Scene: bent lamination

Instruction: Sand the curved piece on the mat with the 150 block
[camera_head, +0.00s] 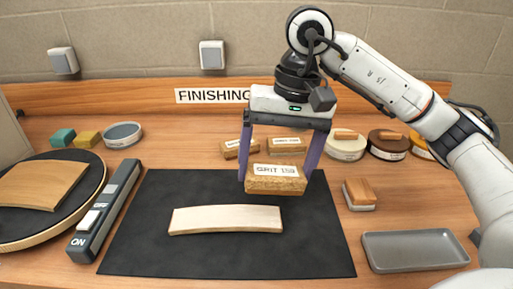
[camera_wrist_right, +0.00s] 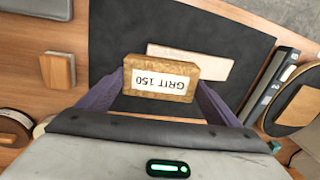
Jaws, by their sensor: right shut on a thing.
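The curved piece (camera_head: 226,219) is a pale wooden strip, gently bowed, lying on the black mat (camera_head: 160,255) in the head view. It also shows in the right wrist view (camera_wrist_right: 215,66), partly hidden behind the block. My right gripper (camera_head: 278,178) is shut on the 150 block (camera_head: 276,178), a tan cork-like block labelled "GRIT 150". The label also reads clearly on the block in the right wrist view (camera_wrist_right: 158,80). The block is held behind and to the right of the curved piece, apart from it. My left gripper is not in view.
Two more labelled blocks (camera_head: 286,145) lie behind the mat. A grey tray (camera_head: 415,250) and a wood-backed brush (camera_head: 359,194) lie right. Round tins (camera_head: 346,147) stand at the back right. A switch bar (camera_head: 105,210) and a turntable (camera_head: 95,205) with another wooden piece (camera_head: 40,184) are left.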

